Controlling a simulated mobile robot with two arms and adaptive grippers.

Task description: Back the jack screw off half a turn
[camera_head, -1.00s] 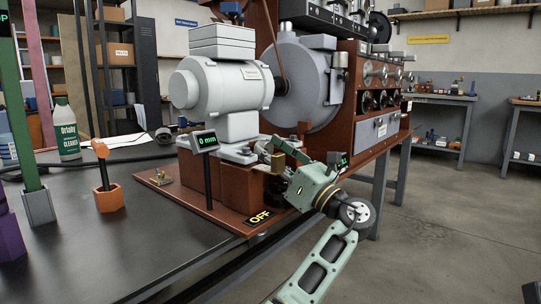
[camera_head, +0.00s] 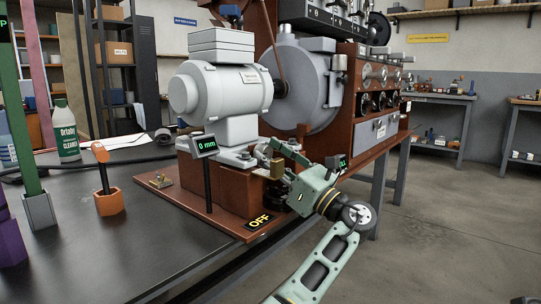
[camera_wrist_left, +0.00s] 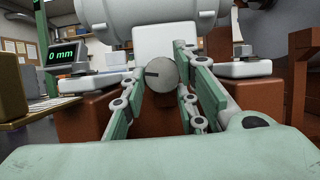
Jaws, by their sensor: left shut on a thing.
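The jack screw's round grey head (camera_wrist_left: 159,74), with a dark line across its face, sits between the fingertips of my left gripper (camera_head: 270,151) in the left wrist view. The fingers press on it from both sides, and the line lies nearly level. In the head view my gripper reaches the right end of the motor base, and the screw head is hidden there. The pale grey motor (camera_head: 222,88) stands on a red-brown base (camera_head: 215,184). A small display (camera_head: 204,144) reads 0 mm. My right gripper is not in view.
An orange holder with a tool (camera_head: 109,201) and a cleaner bottle (camera_head: 66,130) stand on the dark table to the left.

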